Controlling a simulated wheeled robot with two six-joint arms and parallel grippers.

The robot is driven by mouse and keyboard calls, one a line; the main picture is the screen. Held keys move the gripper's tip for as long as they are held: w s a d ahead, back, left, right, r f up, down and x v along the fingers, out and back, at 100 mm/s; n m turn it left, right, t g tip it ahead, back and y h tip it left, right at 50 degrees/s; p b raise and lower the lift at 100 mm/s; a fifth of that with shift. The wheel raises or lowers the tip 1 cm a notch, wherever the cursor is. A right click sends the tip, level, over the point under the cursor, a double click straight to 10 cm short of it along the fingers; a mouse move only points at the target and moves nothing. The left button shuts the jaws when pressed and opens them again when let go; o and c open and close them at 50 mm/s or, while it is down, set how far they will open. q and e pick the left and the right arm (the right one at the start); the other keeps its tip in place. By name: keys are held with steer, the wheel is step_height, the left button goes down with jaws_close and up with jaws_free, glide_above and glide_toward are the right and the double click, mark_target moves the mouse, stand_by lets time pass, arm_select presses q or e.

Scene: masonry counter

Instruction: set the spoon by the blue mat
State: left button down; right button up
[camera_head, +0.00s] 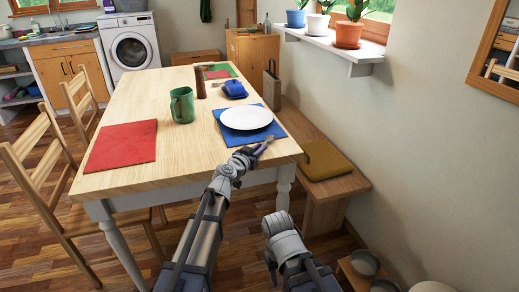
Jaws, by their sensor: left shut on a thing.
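The blue mat (231,138) lies near the front right corner of the wooden table, with a white plate (246,117) on it. My left gripper (260,149) is at the mat's near edge, low over or at the tabletop; I cannot tell if it touches. It is shut on a small brownish piece (268,141), seemingly the spoon, mostly hidden by the gripper. My right arm is folded low in front of the table, and its fingers cannot be made out.
A red mat (122,146) lies at left. The table's middle (180,150) is bare. A bench with a mustard cushion (325,160) stands along the right wall.

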arm_select(q)
steer(key=shift+f, duration=0.25)
steer(key=c, duration=0.8)
jaws_free()
steer(key=shift+s, duration=0.1)
steer(key=p+v, duration=0.1)
steer(key=v, duration=0.6)
steer(key=shift+s, duration=0.35)
